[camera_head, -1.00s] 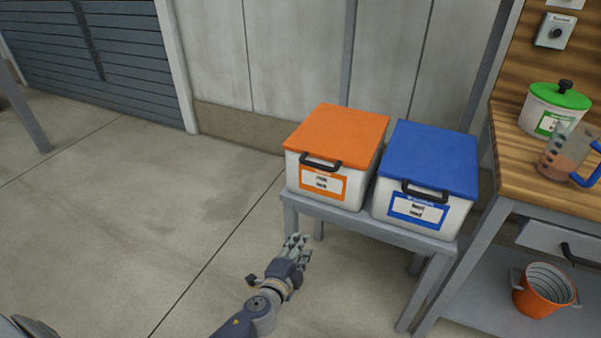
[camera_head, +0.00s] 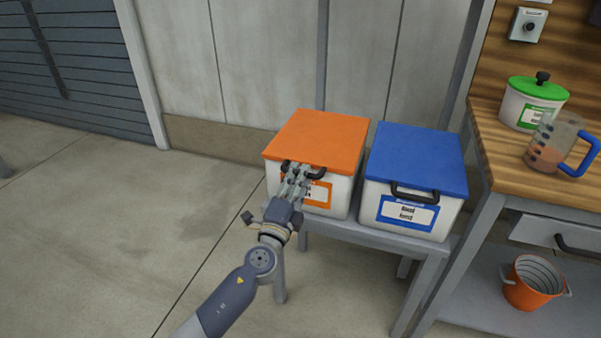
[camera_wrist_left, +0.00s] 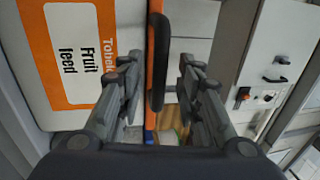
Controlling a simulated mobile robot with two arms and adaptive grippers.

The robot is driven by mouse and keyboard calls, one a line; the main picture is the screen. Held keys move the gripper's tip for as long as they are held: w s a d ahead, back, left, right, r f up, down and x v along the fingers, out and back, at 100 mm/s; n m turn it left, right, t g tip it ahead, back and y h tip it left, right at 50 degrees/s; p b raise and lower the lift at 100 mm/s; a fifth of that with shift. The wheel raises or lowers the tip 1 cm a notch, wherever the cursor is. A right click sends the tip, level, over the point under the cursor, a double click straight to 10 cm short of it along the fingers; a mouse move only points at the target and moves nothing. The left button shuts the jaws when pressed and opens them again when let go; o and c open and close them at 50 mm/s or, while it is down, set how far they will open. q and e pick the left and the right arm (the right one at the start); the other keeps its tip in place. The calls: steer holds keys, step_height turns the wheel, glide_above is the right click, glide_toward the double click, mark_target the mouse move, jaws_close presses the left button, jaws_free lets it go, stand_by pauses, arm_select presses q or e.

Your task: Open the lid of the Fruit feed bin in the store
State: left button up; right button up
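The Fruit feed bin (camera_head: 340,196) is a white box with a flat orange lid (camera_head: 318,139), closed, on a grey stand. A dark bar handle (camera_head: 318,172) sits at the lid's front edge. In the left wrist view its label (camera_wrist_left: 80,55) reads "Fruit feed". My left gripper (camera_head: 293,170) is in front of this bin and partly hides its label and handle. In the left wrist view the fingers of the left gripper (camera_wrist_left: 158,85) are spread, with the handle (camera_wrist_left: 158,62) in line with the gap between them. Contact cannot be told. My right gripper is out of view.
A blue-lidded bin (camera_head: 413,183) stands close on the right on the same stand (camera_head: 385,237). Further right is a wooden bench with a green-lidded pot (camera_head: 533,104) and a measuring jug (camera_head: 556,143). An orange bucket (camera_head: 530,284) sits below. The floor to the left is clear.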

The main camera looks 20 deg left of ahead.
arm_select(q)
steer(key=shift+w+r, duration=0.15)
steer(key=shift+w, duration=0.85)
jaws_close()
steer(key=shift+r, duration=0.1)
